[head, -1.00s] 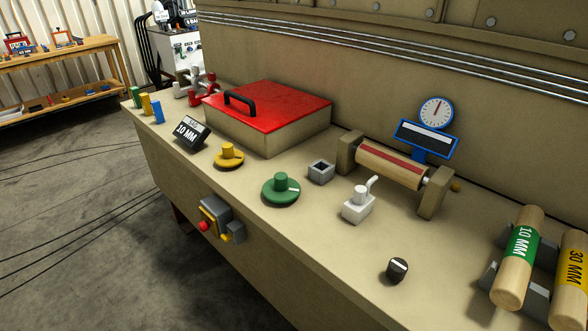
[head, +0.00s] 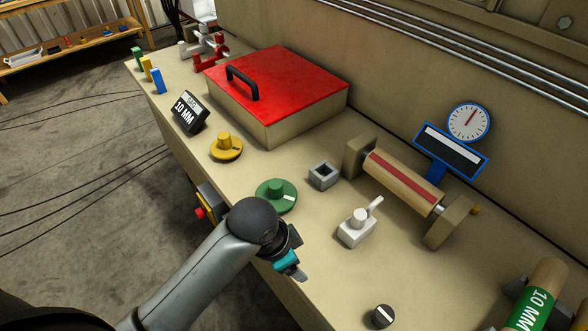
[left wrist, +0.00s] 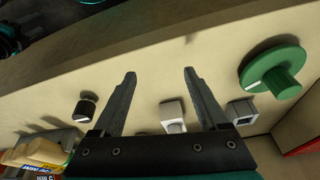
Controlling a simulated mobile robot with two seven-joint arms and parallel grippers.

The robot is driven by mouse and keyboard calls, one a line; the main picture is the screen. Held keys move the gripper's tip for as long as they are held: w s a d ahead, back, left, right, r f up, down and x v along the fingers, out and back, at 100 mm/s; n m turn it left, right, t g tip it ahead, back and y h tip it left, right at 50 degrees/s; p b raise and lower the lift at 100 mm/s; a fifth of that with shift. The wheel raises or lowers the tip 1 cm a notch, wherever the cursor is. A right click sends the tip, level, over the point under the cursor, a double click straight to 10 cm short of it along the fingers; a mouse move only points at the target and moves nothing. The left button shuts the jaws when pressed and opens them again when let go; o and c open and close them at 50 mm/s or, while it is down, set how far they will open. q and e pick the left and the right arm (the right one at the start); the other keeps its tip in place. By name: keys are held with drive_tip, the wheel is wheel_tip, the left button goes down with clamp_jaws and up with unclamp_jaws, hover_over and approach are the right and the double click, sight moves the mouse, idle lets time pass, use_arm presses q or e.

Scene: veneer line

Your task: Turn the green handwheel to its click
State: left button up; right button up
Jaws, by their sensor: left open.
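The green handwheel (head: 276,194) lies flat on the bench top, with a round knob in its middle and a white mark on its rim. In the left wrist view the green handwheel (left wrist: 274,70) is at the upper right, outside the fingers. My left gripper (head: 290,268) is by the bench's front edge, to the right of and nearer than the wheel, apart from it. Its two fingers (left wrist: 159,73) are spread with nothing between them. The arm hides a little of the bench near the wheel's front. My right gripper is not in view.
A yellow handwheel (head: 226,146) is left of the green one. A grey square socket (head: 324,176), a white lever block (head: 357,228) and a black knob (head: 383,316) stand to its right. A red-lidded box (head: 278,85) is behind. A grey and yellow switch box (head: 208,203) hangs on the front.

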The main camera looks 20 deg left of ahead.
use_arm(q)
drive_tip(key=w+r+m, duration=0.2)
drive_tip(key=w+m, duration=0.1)
drive_tip(key=w, duration=0.2)
wheel_tip(320, 180, up, 11)
drive_tip(key=m+g+y, duration=0.2)
drive_tip(key=m+g, duration=0.1)
drive_tip(key=m, duration=0.4)
hover_over(275, 184)
wheel_tip(275, 184, down, 15)
drive_tip(key=shift+r+b, duration=0.1)
drive_tip(key=shift+b, duration=0.7)
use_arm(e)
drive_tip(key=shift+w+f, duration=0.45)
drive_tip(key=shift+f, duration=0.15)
use_arm(q)
clamp_jaws()
